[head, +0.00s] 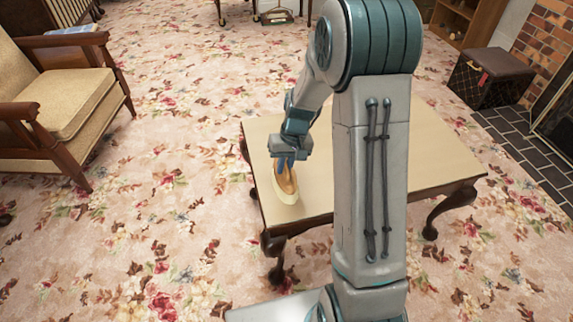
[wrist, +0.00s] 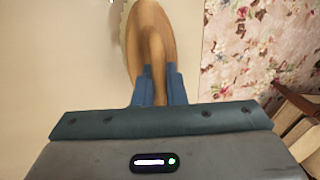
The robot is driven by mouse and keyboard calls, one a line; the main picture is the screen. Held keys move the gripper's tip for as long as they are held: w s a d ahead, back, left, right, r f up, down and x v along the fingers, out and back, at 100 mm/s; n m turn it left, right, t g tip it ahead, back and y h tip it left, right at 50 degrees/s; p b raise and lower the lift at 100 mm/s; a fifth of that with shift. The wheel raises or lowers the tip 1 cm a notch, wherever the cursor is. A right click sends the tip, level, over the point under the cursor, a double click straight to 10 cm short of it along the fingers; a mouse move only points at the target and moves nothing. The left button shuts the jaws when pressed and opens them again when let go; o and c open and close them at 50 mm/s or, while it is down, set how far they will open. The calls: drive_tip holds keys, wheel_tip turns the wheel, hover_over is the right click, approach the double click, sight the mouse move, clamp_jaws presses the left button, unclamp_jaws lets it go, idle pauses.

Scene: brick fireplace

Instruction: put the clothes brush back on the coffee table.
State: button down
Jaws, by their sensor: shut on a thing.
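The clothes brush (head: 285,184) has a tan wooden back and a pale bristle side. It is at the left part of the coffee table (head: 430,150), close to the left edge. My gripper (head: 285,163) is shut on the brush's handle. In the wrist view, my blue fingers (wrist: 158,86) pinch the handle of the brush (wrist: 150,35) from both sides. My arm hides the middle of the table.
A wooden armchair with beige cushions (head: 60,100) stands to the left on the floral carpet (head: 180,200). A dark box (head: 490,78) stands at the right by the brick fireplace (head: 550,35). The tabletop right of my arm is bare.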

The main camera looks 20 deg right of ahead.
sight(293, 172)
drive_tip(key=c, duration=1.5)
unclamp_jaws()
drive_tip(key=shift+f, duration=0.1)
wheel_tip(293, 172, up, 12)
drive_tip(key=d+p, duration=0.2)
drive_tip(key=p, duration=0.2)
drive_tip(key=s+r, duration=0.2)
drive_tip(key=s, duration=0.5)
drive_tip(key=s+a+r+h, duration=0.1)
drive_tip(key=s+r, duration=0.1)
drive_tip(key=s, duration=0.4)
drive_tip(key=s+r+t+h, duration=0.1)
drive_tip(key=s+r, duration=0.1)
drive_tip(key=s, duration=0.5)
drive_tip(key=shift+s+a+r, duration=0.2)
drive_tip(key=shift+s+r, duration=0.1)
drive_tip(key=shift+r, duration=0.05)
